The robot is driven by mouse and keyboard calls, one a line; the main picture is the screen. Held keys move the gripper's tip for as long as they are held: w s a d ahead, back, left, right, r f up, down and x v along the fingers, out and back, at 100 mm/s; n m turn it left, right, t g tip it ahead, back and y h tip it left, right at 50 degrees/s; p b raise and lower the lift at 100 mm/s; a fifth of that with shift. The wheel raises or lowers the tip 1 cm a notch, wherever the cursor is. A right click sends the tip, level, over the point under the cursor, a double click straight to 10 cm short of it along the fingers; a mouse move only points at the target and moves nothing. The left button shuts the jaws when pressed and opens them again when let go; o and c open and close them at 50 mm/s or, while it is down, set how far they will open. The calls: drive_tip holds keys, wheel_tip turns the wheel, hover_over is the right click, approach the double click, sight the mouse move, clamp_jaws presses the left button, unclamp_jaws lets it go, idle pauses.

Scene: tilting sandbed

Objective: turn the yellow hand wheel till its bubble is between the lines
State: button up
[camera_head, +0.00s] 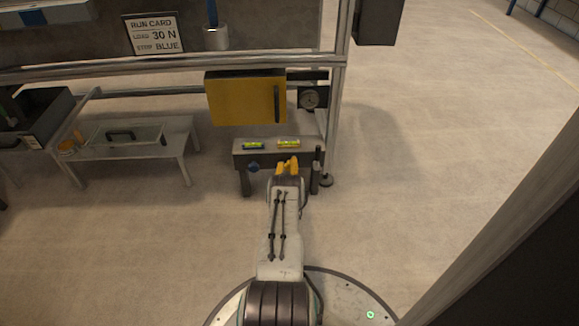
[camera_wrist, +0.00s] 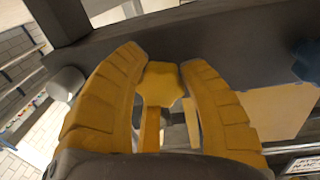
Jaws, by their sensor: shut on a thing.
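The yellow hand wheel (camera_wrist: 162,85) shows in the wrist view as a lobed knob between my fingers. My gripper (camera_wrist: 165,100) is shut on it, one ridged yellow finger on each side. In the head view my gripper (camera_head: 287,167) is at the front face of a small grey bench (camera_head: 268,156) and hides the wheel. A yellow-framed level vial (camera_head: 289,142) lies on the bench top just beyond my gripper. Its green fill shows, but its bubble and lines are too small to read.
A blue hand wheel (camera_head: 254,167) and blue-framed vial (camera_head: 253,146) are to the left on the same bench. A dark post (camera_head: 317,170) stands close on the right. A yellow panel (camera_head: 245,97) and dial gauge (camera_head: 310,98) are behind. Open floor lies right.

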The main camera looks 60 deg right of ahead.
drive_tip(key=m, duration=0.4)
drive_tip(key=shift+a+f, duration=0.15)
drive_tip(key=shift+f, duration=0.1)
drive_tip(key=shift+m+y, duration=0.3)
drive_tip(key=shift+m, duration=0.4)
drive_tip(key=shift+w+a+f, duration=0.1)
drive_tip(key=shift+w, duration=0.05)
drive_tip(key=o, duration=1.2)
drive_tip(key=shift+r, duration=0.2)
drive_tip(key=shift+v, duration=5.95)
